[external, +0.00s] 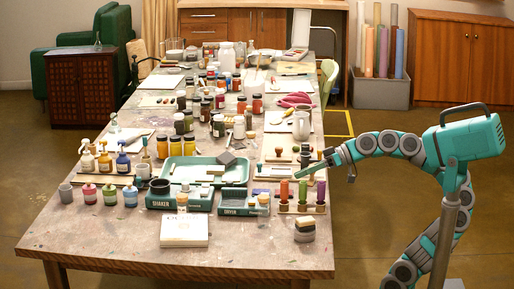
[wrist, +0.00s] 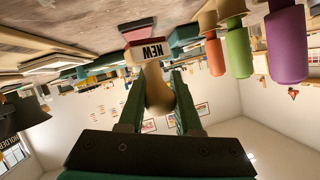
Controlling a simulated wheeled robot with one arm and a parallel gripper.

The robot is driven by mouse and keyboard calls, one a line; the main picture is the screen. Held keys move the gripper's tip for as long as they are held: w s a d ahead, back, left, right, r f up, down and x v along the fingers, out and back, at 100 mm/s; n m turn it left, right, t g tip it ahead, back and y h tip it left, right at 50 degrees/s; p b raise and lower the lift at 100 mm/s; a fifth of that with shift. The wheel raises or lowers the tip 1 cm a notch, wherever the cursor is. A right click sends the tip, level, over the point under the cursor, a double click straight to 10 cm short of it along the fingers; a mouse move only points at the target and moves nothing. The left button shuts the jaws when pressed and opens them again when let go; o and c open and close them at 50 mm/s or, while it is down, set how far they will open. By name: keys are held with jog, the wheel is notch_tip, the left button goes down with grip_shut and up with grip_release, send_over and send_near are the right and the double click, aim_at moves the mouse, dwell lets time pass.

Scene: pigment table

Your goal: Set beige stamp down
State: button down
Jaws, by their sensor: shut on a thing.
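My gripper (wrist: 160,95) is shut on the beige handle of a stamp (wrist: 157,90), with one green finger on each side. The stamp's block is marked "NEW" and lies beyond the fingertips, toward the tabletop. A pinkish-red flat piece (wrist: 140,28) shows just past the block; I cannot tell whether they touch. In the external view my gripper (external: 318,166) reaches in from the right, low over the table's right edge, behind the coloured cylinders. The held stamp is too small to make out clearly there.
Orange (external: 284,191), green (external: 302,191) and purple (external: 320,190) cylinders stand in a row close to my gripper. Dark-handled stamps (external: 305,152) stand just behind it. A teal tray (external: 205,178) lies to the left. The front right table corner (external: 285,262) is clear.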

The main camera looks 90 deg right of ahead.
aim_at(308, 181)
jog(key=shift+w+d, duration=0.15)
jog(key=shift+w, duration=0.25)
jog(key=shift+s+f+b, duration=0.1)
jog(key=shift+f+b, duration=0.75)
jog(key=shift+f, duration=0.95)
jog(key=shift+f+b, duration=0.25)
jog(key=shift+b, duration=0.05)
jog(key=c, duration=0.6)
grip_release()
jog(key=shift+r, duration=0.1)
jog(key=shift+s+r, duration=0.1)
jog(key=shift+r, duration=0.1)
jog(key=b+v, duration=0.3)
jog(key=v, duration=0.8)
jog(key=shift+s, duration=0.4)
